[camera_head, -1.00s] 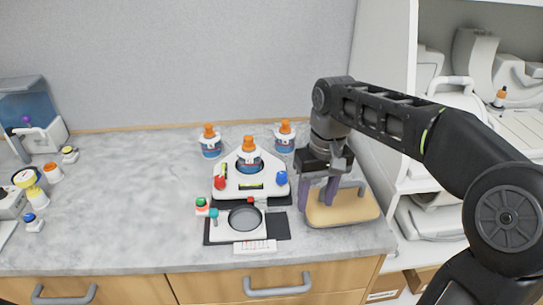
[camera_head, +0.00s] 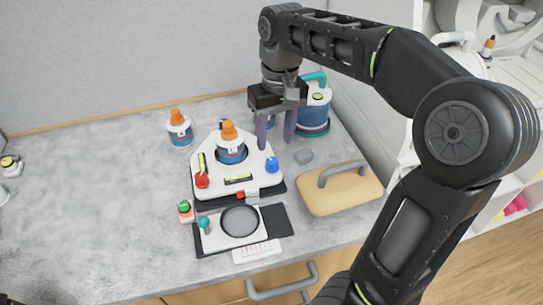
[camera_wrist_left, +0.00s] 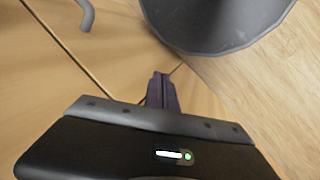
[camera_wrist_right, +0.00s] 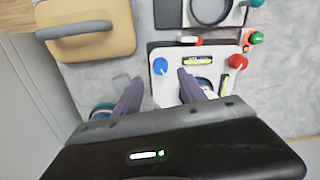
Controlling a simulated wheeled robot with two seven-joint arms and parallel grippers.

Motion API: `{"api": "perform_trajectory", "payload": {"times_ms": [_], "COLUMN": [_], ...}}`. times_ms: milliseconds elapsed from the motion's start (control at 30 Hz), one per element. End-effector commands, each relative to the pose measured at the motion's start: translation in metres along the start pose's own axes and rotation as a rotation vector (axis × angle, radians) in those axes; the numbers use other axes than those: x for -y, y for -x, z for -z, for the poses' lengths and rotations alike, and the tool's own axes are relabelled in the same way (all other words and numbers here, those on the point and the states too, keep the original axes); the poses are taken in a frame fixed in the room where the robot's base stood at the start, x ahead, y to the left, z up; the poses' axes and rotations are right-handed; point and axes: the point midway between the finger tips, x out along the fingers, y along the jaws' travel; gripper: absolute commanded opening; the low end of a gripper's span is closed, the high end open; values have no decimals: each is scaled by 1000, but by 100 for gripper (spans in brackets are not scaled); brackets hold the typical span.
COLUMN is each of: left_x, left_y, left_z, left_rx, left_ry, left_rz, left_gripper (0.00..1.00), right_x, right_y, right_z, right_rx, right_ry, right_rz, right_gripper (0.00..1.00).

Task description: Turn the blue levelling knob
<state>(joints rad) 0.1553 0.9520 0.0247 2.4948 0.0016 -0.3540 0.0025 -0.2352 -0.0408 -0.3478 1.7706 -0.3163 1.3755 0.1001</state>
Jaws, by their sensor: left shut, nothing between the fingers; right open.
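The blue knob (camera_head: 272,165) stands at the right front corner of a white levelling plate (camera_head: 210,186), which also carries a red knob (camera_head: 202,180) and green bubble levels. My right gripper (camera_head: 276,142) is open and points down, its purple fingers just behind the blue knob. In the right wrist view the blue knob (camera_wrist_right: 159,66) shows in the gap between the spread fingertips (camera_wrist_right: 160,79), slightly beyond them. I cannot tell their height above it. My left gripper (camera_wrist_left: 162,88) is shut and empty, over wooden drawer fronts or floor in the left wrist view.
A tan block with a grey handle (camera_head: 340,190) lies right of the plate. A blue container (camera_head: 316,110) stands behind my right gripper. The left counter is mostly clear.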

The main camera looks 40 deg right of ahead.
Motion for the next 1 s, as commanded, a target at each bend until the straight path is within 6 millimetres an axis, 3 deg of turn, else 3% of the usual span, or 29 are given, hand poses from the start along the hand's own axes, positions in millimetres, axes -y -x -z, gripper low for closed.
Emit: {"api": "perform_trajectory", "payload": {"times_ms": [167,600,933,1000], "left_x": [0,-1,-1,-1], "left_y": [1,3,3,3], "left_z": [0,0,0,0], "left_rx": [-1,0,0,0], "left_ry": [0,1,1,1], "left_rz": [0,1,1,1], "left_gripper": [0,0,0,0], "right_x": [0,0,0,0], "right_y": [-13,-73,-78,-78], "right_z": [0,0,0,0], "right_rx": [3,2,1,1], "right_ry": [0,1,0,0], "right_rz": [-1,0,0,0], "right_gripper": [48,48,48,43]}}
